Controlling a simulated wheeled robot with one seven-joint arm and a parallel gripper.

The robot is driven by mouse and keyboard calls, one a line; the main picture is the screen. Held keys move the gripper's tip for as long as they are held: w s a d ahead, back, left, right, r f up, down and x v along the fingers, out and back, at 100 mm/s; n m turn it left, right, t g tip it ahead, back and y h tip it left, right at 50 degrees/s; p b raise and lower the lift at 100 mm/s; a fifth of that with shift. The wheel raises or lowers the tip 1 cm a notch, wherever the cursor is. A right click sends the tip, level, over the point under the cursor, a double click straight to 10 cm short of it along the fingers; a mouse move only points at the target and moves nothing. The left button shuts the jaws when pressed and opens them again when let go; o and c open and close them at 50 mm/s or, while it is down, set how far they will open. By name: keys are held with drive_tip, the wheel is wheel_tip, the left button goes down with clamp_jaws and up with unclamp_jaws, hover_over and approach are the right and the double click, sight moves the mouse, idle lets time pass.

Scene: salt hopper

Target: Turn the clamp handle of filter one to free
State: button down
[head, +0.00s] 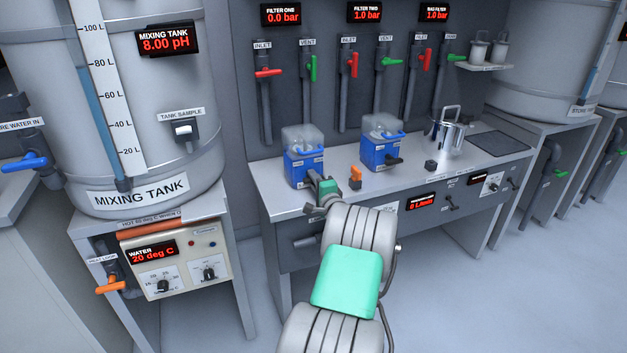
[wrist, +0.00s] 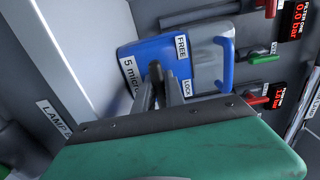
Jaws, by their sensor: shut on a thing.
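Filter one (head: 298,168) is a blue housing with a clear domed top at the left end of the bench. In the wrist view its blue front (wrist: 150,52) carries a FREE label (wrist: 181,47), a LOCK label (wrist: 187,85) and a "5 micron" label, partly covered. My gripper (head: 315,178) is at its front. In the wrist view my gripper (wrist: 164,92) is shut on the dark clamp handle (wrist: 155,71), mostly hidden by the fingers. I cannot tell which label the handle points to.
Filter two (head: 378,153) stands to the right with a black handle, beyond a small orange-topped part (head: 355,177). Above filter one are a red inlet handle (head: 268,73), a green vent handle (head: 313,68) and a display (head: 281,14) reading 0.0 bar.

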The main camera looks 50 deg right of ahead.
drive_tip(key=shift+f+n+b, duration=0.15)
drive_tip(key=shift+n+b, duration=0.25)
drive_tip(key=shift+b, duration=0.2)
drive_tip(key=shift+n+b, duration=0.3)
drive_tip(key=shift+b, duration=0.05)
drive_tip(key=n+b, duration=0.3)
drive_tip(key=b, duration=0.1)
drive_tip(key=shift+f, duration=0.2)
drive_tip(key=n+b, duration=0.4)
drive_tip(key=b, duration=0.1)
drive_tip(key=shift+n, duration=0.4)
drive_tip(key=n+b, duration=0.4)
drive_tip(key=b, duration=0.2)
drive_tip(key=n+b, duration=0.3)
drive_tip(key=shift+r+n+b, duration=0.2)
drive_tip(key=shift+n+b, duration=0.35)
drive_tip(key=shift+n, duration=0.15)
